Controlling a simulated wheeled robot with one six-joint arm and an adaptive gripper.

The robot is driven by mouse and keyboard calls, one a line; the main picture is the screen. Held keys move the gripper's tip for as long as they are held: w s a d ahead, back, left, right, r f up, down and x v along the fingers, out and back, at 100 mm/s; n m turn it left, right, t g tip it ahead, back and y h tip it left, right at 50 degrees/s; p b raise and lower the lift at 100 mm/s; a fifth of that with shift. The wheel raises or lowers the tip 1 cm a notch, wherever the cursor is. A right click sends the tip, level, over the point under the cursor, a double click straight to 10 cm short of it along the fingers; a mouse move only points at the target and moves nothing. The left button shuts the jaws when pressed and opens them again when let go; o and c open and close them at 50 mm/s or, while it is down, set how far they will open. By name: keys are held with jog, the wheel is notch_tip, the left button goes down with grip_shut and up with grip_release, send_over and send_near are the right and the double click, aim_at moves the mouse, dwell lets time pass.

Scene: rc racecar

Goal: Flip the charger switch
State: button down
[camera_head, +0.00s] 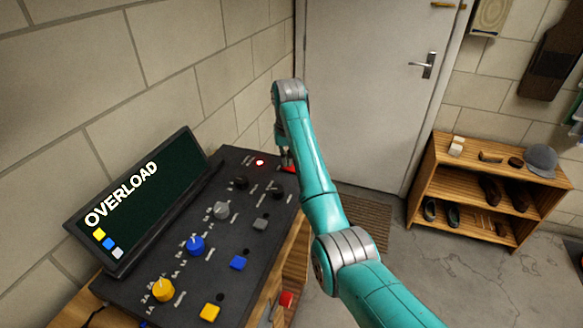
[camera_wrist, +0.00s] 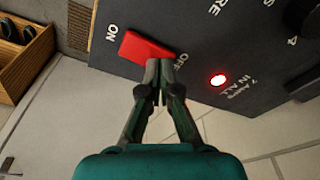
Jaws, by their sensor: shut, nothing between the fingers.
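The charger switch is a red rocker (camera_wrist: 145,48) on the dark panel, with ON printed at its left end and OFF at its right end in the wrist view. In the head view a bit of the red switch (camera_head: 289,169) shows beside my arm. My gripper (camera_wrist: 160,66) is shut and empty, its fingertips at the OFF end of the switch. I cannot tell whether they touch it. The charger panel (camera_head: 190,255) carries yellow, blue, grey and black knobs and square buttons. A red light (camera_wrist: 217,80) glows next to the switch. The screen (camera_head: 150,185) reads OVERLOAD.
The panel stands on a wooden bench (camera_head: 293,262) against the block wall. A door (camera_head: 370,90) with a mat (camera_head: 368,222) is behind my arm. A wooden shoe shelf (camera_head: 480,160) stands at the right. The floor between is clear.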

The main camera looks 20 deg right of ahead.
jog(key=shift+f, duration=0.35)
jog(key=shift+r, duration=3.55)
